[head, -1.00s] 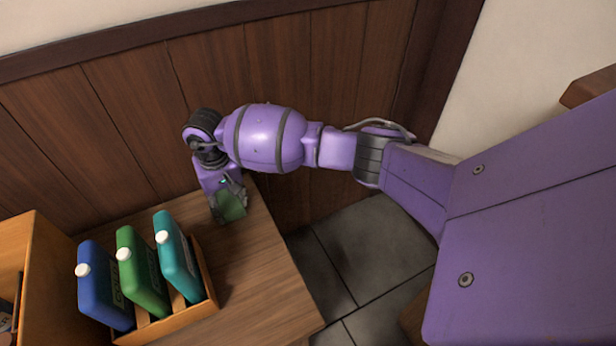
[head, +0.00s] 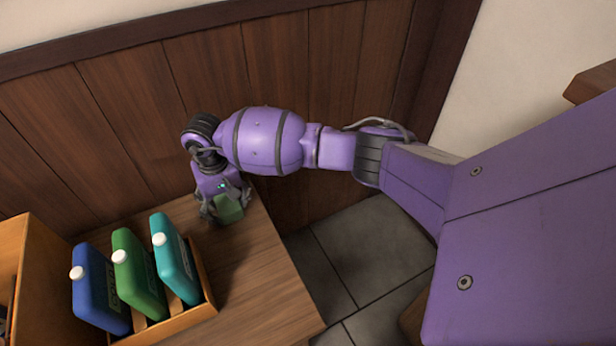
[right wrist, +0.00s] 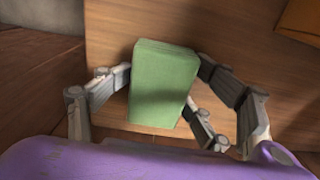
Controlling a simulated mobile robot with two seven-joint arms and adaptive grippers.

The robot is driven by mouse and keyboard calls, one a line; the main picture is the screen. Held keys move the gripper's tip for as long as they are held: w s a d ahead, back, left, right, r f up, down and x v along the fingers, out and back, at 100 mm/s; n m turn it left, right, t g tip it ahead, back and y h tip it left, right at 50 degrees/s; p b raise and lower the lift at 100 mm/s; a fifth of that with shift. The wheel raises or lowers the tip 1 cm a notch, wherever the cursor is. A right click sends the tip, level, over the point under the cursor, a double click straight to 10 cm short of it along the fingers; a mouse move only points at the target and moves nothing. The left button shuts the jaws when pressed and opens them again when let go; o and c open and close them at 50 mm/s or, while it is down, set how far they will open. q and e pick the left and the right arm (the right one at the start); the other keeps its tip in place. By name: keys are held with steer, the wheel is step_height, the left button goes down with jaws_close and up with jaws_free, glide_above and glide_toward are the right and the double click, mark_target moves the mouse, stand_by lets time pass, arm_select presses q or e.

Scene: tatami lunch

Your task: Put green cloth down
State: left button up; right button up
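The green cloth (head: 230,208) is a folded, block-like piece at the back right of the wooden table top, beside the panelled wall. In the right wrist view the cloth (right wrist: 165,85) lies flat on the wood, between the fingers. My right gripper (head: 226,207) is low over the table with its fingers spread to both sides of the cloth. In the right wrist view the gripper (right wrist: 164,72) looks open, its fingertips very close to the cloth's edges. Whether any still touches is hard to tell. My left gripper is not in view.
An orange-brown wooden rack (head: 212,308) with blue (head: 100,290), green (head: 138,274) and teal (head: 176,260) bottles stands in front of the cloth. A wooden box (head: 40,260) is at the left. Bare table top (head: 262,275) lies to the right, then its edge and tiled floor.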

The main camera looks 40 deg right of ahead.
mark_target(227, 202)
stand_by(0.3)
step_height(227, 202, up, 14)
steer(key=p, duration=0.3)
steer(key=shift+f+p, duration=0.2)
steer(key=shift+p, duration=0.2)
